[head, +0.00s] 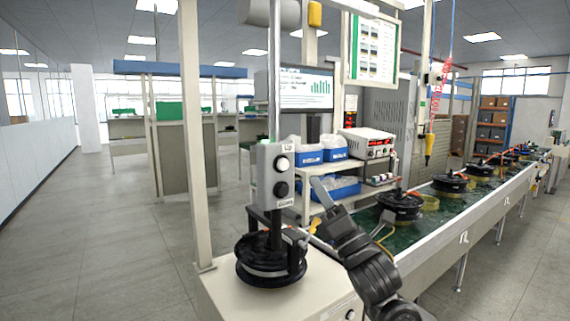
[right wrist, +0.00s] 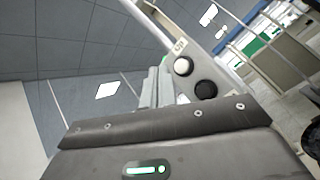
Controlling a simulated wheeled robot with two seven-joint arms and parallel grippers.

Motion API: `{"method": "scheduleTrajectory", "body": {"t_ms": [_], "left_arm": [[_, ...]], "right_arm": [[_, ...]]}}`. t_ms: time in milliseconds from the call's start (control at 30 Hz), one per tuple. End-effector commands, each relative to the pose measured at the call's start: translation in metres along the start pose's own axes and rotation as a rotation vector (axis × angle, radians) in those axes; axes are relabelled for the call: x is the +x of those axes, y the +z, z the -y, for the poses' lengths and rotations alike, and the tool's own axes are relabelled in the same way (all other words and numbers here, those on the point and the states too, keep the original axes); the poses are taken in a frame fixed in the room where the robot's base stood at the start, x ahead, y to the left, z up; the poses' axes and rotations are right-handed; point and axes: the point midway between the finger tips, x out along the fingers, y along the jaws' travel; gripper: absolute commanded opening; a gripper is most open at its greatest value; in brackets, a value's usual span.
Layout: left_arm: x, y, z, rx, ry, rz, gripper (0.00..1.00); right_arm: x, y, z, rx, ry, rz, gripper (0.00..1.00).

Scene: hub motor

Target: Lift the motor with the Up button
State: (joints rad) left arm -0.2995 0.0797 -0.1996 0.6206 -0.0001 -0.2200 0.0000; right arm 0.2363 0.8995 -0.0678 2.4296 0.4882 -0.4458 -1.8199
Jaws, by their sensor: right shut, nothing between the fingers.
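The grey control box (head: 275,175) hangs on a pole above the motor. It has a white button (head: 282,163) on top, marked Up, and a black button (head: 281,189) below. The hub motor (head: 271,264), a black disc, sits on the pale bench under a dark lifting fixture (head: 275,228). My right gripper (head: 319,186) is shut and empty, to the right of the box in the head view. In the right wrist view, the closed fingers (right wrist: 158,85) show near the white button (right wrist: 183,66) and black button (right wrist: 206,90); contact cannot be told. My left gripper is out of view.
A conveyor (head: 470,225) with several motors runs off to the right. A shelf with blue bins (head: 337,188) and a power supply (head: 367,143) stands behind my right arm. An upright post (head: 193,130) rises left of the box. Floor at left is clear.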

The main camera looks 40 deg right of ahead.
Motion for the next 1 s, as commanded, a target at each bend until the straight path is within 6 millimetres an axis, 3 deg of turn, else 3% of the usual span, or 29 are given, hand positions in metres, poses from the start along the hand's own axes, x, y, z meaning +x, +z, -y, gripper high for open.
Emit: {"method": "scheduleTrajectory", "body": {"t_ms": [100, 267, 667, 1000], "left_arm": [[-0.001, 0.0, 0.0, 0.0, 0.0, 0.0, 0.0], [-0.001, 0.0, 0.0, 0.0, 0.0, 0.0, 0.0], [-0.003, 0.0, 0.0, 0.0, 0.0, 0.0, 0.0], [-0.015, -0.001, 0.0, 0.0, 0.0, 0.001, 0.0]], "right_arm": [[0.0, 0.011, -0.022, -0.036, 0.045, 0.013, 0.0], [-0.001, 0.015, -0.029, -0.05, 0.06, 0.02, 0.0], [0.003, 0.013, -0.027, -0.049, 0.058, 0.02, 0.0], [0.034, -0.005, -0.007, -0.048, 0.057, 0.021, 0.0]]}}
